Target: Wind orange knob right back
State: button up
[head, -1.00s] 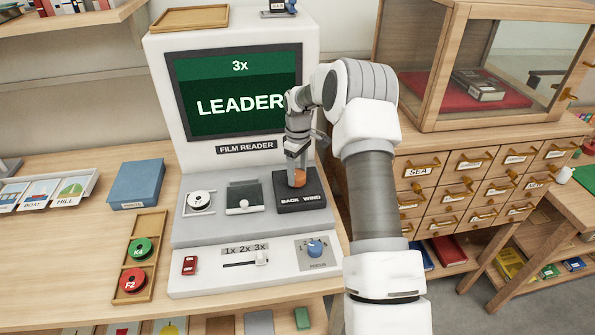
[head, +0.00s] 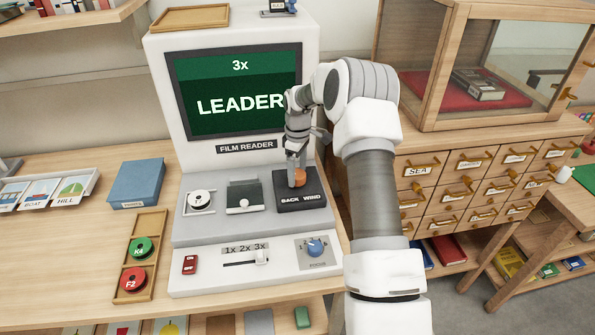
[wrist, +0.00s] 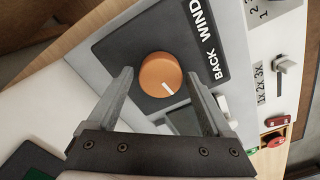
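The orange knob (wrist: 160,73) sits on a dark plate (wrist: 205,55) lettered BACK and WIND. Its white pointer line faces the lower right of the wrist view, toward the word BACK. In the head view the knob (head: 299,181) is partly covered by my fingers. My gripper (wrist: 160,76) is open, with one finger on each side of the knob and a small gap showing on both sides. The gripper (head: 297,168) points down over the plate in the head view. The film reader's screen (head: 240,95) reads "3x" and "LEADER".
The reader also has a white reel spindle (head: 199,200), a 1x 2x 3x slider (head: 261,257), a red switch (head: 190,264) and a blue focus knob (head: 315,248). A wooden tray (head: 145,225) with green and red reels stands left. A drawer cabinet (head: 440,205) stands right.

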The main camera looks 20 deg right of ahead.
aim_at(298, 173)
jog(key=shift+o, duration=0.6)
notch_tip(298, 173, up, 17)
jog(key=shift+d+r+p, duration=0.15)
jog(key=shift+r+p, duration=0.05)
jog(key=shift+p, duration=0.25)
jog(key=shift+w, duration=0.1)
